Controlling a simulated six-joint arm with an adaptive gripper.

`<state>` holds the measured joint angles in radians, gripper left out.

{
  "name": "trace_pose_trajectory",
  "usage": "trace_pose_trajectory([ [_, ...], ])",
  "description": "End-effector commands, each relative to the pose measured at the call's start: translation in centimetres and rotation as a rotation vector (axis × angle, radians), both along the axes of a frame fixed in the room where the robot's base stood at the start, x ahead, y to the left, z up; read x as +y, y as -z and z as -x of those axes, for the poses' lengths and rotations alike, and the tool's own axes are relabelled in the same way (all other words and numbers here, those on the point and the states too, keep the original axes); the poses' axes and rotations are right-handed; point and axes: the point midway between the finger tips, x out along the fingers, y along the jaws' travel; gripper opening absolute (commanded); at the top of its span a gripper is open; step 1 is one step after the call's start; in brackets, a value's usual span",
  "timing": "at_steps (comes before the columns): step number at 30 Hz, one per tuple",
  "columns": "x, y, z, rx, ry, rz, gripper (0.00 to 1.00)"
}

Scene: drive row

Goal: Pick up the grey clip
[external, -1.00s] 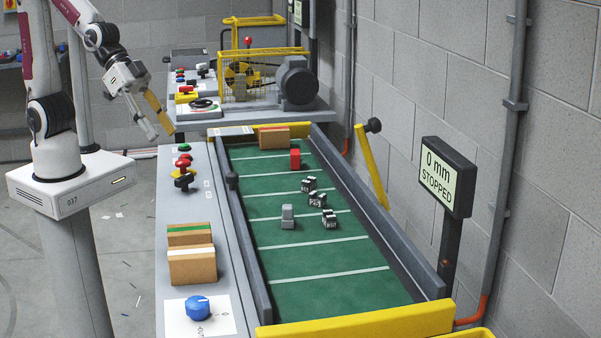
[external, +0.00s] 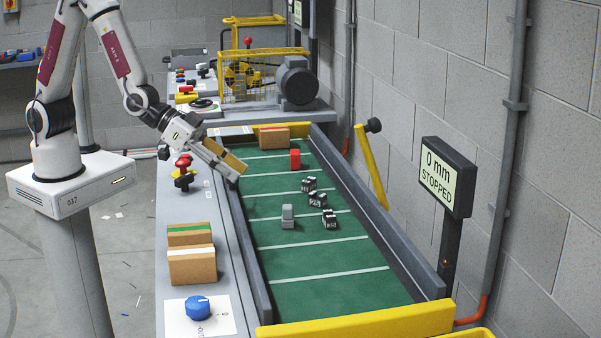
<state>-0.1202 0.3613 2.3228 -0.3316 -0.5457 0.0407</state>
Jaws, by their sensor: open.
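A small light grey clip (external: 288,217) stands on the green belt (external: 330,262), left of the belt's middle, close to a white cross line. My gripper (external: 238,172) is above the belt's left side wall, up and to the left of the grey clip and apart from it. Its fingers point down and to the right, and one finger face is yellowish. It is open and holds nothing that I can see.
Several black blocks with white markings (external: 317,200) lie just right of the grey clip. A red block (external: 295,159) and a cardboard box (external: 274,138) are farther back. Side walls and a yellow front bar (external: 360,325) border the belt. A sign (external: 446,178) reads "0 mm STOPPED".

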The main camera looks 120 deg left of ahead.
Motion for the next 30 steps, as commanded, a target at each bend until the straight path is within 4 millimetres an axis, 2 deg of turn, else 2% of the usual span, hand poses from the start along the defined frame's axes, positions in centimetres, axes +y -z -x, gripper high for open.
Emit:
trace_pose_trajectory([
  [1, 0.6, 1.0, -0.2, -0.003, -0.015, -0.007, 0.4],
  [9, 3.9, 4.6, -1.3, -0.052, -0.096, -0.067, 0.4],
  [18, 7.2, 8.4, -1.4, -0.096, -0.174, -0.147, 0.4],
  [24, 8.4, 9.6, -1.1, -0.113, -0.201, -0.182, 0.4],
  [30, 8.6, 9.8, -1.0, -0.12, -0.207, -0.19, 0.4],
])
